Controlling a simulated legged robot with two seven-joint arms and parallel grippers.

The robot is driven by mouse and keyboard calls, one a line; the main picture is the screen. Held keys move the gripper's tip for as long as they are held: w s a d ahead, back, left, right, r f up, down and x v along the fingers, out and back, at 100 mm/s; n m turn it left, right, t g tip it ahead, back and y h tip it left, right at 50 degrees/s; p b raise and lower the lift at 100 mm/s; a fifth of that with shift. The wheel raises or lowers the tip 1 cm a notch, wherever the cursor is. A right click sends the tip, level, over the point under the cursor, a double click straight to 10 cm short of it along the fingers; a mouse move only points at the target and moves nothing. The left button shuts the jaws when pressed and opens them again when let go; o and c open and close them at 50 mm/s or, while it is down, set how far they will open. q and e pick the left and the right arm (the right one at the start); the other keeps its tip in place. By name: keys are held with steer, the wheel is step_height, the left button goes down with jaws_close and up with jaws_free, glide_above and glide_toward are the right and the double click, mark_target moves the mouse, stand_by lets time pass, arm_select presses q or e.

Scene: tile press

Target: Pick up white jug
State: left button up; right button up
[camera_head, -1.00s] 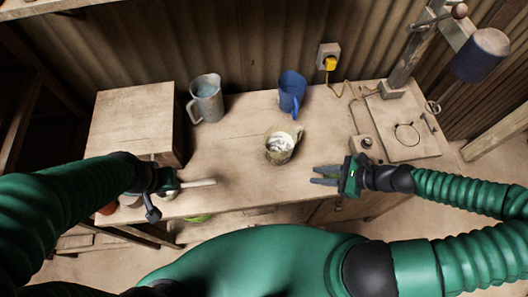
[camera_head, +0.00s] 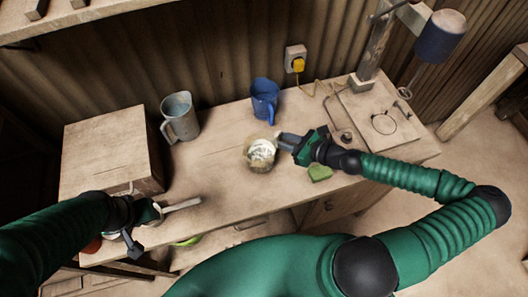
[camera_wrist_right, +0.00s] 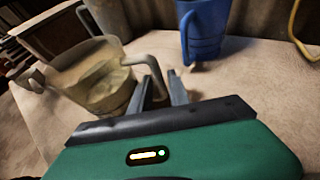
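The whitish, stained jug (camera_head: 258,155) stands upright on the workbench, near its front middle. In the right wrist view the jug (camera_wrist_right: 90,78) is at left, with its handle pointing toward my gripper. My right gripper (camera_head: 281,142) is beside the jug on its handle side. In its wrist view the fingers (camera_wrist_right: 158,88) are apart, with the handle's end between or just beyond them; contact cannot be told. My left gripper (camera_head: 182,205) is low over the bench's front left, away from the jug; its finger opening is unclear.
A grey metal jug (camera_head: 180,117) and a blue jug (camera_head: 265,99) stand behind. A wooden box (camera_head: 108,155) is at left, a press (camera_head: 382,115) at right. A green block (camera_head: 319,173) lies near the front edge. Bench space left of the white jug is clear.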

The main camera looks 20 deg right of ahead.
steer(key=x, duration=0.3)
steer(key=shift+w+a+r, duration=0.1)
steer(key=shift+a+r, duration=0.05)
steer(key=shift+a, duration=0.1)
steer(key=shift+w+f, duration=0.25)
steer(key=shift+w, duration=0.05)
steer(key=shift+s+d, duration=0.1)
steer(key=shift+d, duration=0.05)
steer(key=c, duration=0.4)
jaws_close()
steer(key=shift+r, duration=0.1)
